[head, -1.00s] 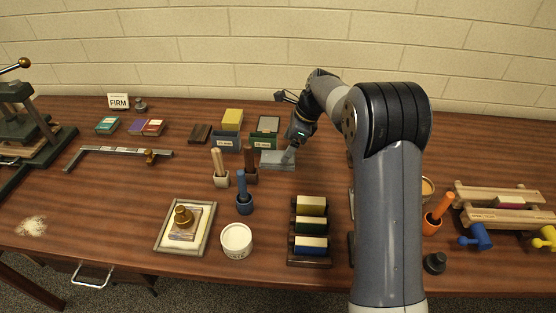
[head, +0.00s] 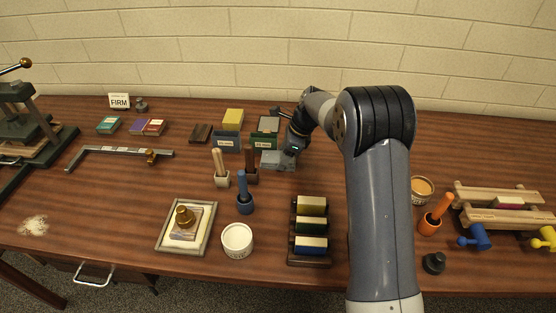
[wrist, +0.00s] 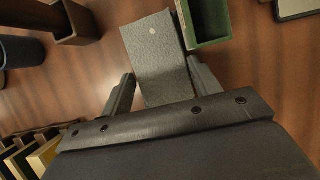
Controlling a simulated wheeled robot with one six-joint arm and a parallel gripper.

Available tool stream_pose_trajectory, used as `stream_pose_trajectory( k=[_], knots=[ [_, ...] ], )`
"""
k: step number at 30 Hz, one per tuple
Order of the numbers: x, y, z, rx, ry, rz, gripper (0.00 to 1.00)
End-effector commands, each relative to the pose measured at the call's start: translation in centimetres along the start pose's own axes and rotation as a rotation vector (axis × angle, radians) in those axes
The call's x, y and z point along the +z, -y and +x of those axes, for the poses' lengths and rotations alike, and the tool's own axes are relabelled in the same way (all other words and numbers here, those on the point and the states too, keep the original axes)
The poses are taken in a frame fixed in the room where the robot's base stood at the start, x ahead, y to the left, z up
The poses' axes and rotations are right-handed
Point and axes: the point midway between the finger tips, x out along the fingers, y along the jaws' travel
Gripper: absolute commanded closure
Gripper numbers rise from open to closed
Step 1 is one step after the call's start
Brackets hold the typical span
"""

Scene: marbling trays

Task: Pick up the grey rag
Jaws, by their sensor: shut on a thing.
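The grey rag (head: 275,160) is a flat, speckled grey piece lying behind the middle of the table, in front of the green box. In the wrist view the rag (wrist: 158,58) stretches away from between the two fingers, with a small pale spot on it. My gripper (head: 289,153) is down at the rag's right side in the head view. In the wrist view my gripper (wrist: 160,88) has a finger on each side of the rag and is shut on it. The rag's near end is hidden by the gripper body.
A green box (head: 264,143) stands close behind the rag, and a blue box (head: 227,138) is left of it. A brown holder (head: 251,177) and a blue cup (head: 244,208) stand to the front left. A rack of blocks (head: 294,259) is nearer the front.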

Motion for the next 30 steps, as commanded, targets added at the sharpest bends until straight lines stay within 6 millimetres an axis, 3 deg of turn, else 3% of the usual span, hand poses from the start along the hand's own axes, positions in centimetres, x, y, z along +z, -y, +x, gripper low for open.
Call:
stream_pose_trajectory(
  k=[6, 14, 30],
  knots=[
    [0.0, 0.0, 0.0, 0.0, 0.0, 0.0, 0.64],
    [0.2, 0.1, -0.4, -0.002, 0.001, -0.001, 0.64],
    [3.6, 0.1, -8.6, -0.002, 0.001, -0.001, 0.64]
  ],
)
